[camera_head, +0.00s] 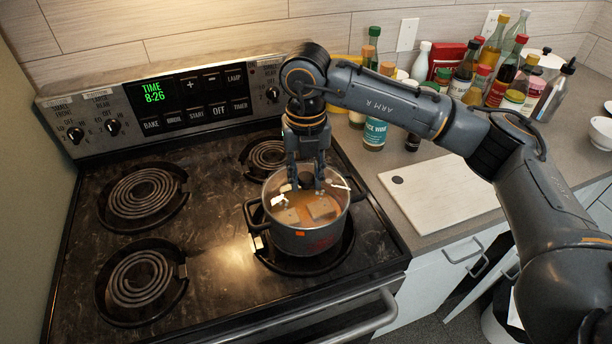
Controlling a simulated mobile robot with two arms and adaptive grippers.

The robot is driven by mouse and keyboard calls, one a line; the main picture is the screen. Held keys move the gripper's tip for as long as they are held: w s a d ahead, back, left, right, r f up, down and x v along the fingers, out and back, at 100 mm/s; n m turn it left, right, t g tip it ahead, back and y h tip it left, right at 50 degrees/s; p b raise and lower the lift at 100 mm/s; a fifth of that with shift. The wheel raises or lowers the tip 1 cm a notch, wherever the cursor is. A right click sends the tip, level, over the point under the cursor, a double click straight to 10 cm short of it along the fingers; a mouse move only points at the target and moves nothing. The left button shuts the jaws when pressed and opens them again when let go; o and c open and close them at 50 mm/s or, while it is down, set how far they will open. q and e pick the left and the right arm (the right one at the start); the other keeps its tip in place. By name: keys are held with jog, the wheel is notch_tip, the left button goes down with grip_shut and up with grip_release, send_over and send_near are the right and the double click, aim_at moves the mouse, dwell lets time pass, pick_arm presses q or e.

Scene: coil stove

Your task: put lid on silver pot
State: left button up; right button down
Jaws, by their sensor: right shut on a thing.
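The silver pot (302,240) stands on the front right coil burner, with dark side handles and brownish contents showing inside its rim. My right gripper (305,186) reaches down over the pot from above, its fingers shut around a dark round knob. The knob appears to belong to a see-through lid (305,179) at the pot's mouth. The lid's edge is hard to tell from the pot's rim, so I cannot tell whether it is seated or just above. My left gripper is not in view.
Three other coil burners (141,278) are empty. A control panel (185,95) runs along the stove's back. A white cutting board (440,195) lies on the counter to the right. Several bottles (375,132) and jars crowd the counter behind my right arm.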

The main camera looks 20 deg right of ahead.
jog(key=shift+c, duration=2.2)
grip_release()
jog(key=shift+r, duration=0.2)
jog(key=shift+r+p, duration=1.75)
jog(key=shift+r, duration=1.6)
jog(key=shift+c, duration=0.2)
grip_shut()
